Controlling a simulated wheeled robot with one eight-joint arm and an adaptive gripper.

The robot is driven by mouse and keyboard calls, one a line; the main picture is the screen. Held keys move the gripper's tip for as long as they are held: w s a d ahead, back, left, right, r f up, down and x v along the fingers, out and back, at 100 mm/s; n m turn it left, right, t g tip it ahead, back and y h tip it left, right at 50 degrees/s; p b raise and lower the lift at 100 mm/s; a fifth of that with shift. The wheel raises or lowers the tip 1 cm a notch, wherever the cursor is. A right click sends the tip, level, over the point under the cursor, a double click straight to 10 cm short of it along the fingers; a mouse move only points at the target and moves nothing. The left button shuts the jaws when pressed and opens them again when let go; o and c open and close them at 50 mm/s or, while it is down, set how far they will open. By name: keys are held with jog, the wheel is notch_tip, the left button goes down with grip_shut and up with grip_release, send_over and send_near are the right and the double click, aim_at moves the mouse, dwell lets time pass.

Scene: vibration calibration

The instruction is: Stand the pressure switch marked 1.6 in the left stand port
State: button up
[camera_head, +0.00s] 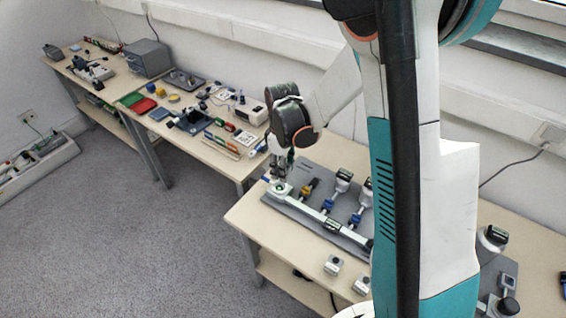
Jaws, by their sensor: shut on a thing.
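My gripper (280,168) is at the left end of the grey stand (300,213), pointing down, just above or at the left port (280,189). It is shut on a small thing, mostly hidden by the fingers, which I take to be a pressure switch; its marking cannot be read. I cannot tell whether it touches the port. Right of it on the stand are a yellow-and-dark fitting (310,187) and two devices with dark displays, one upright at the back (343,177) and one beside it (364,186), with blue fittings below them. No 1.6 marking is legible.
Two small grey-white blocks (332,265) and (361,285) lie on the bare front of the table (275,240). My arm hides the stand's right end. Another table (215,150) with tools, trays and a white box (251,112) stands to the left, across a gap.

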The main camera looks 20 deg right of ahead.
jog(key=n, duration=0.2)
jog(key=w+n, duration=0.1)
jog(key=n, duration=0.1)
jog(key=f+n, duration=0.1)
jog(key=n, duration=0.1)
jog(key=shift+w+n, duration=0.3)
jog(key=shift+w, duration=0.05)
jog(key=n, duration=0.3)
jog(key=w+n+b, duration=0.1)
jog(key=n, duration=0.1)
jog(key=shift+w+f, duration=0.1)
jog(key=shift+f, duration=0.2)
jog(key=shift+a, duration=0.1)
jog(key=shift+f, duration=0.15)
jog(key=shift+f+b, duration=2.15)
jog(key=shift+f, duration=1)
jog(key=shift+f, duration=0.2)
jog(key=o, duration=1.3)
jog(key=shift+r, duration=0.15)
